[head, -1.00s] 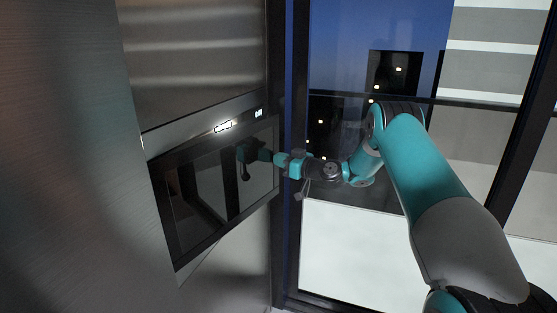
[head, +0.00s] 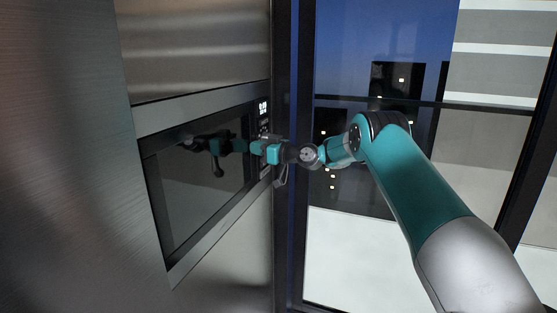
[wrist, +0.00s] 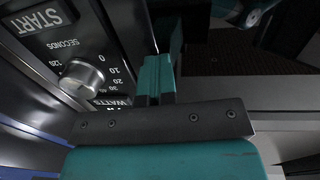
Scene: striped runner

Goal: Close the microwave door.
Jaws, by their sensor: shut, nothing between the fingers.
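The microwave door (head: 190,200), a dark glass panel, is set in the built-in steel front at the left of the head view. It looks about level with the frame around it, but a small gap could not be made out. My gripper (head: 253,146) is shut and empty, its tip at or very near the right part of the glass; contact is unclear. A dark mirror image of my arm shows in the glass. In the wrist view, my gripper's teal fingers (wrist: 155,78) are together beside the control panel (wrist: 75,60) with its knob.
A lit display (head: 263,107) sits at the front's upper right. Steel panels (head: 195,50) lie above and below. A tall steel surface (head: 60,160) stands close at the left. A window with dark frames (head: 294,100) is right of the microwave.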

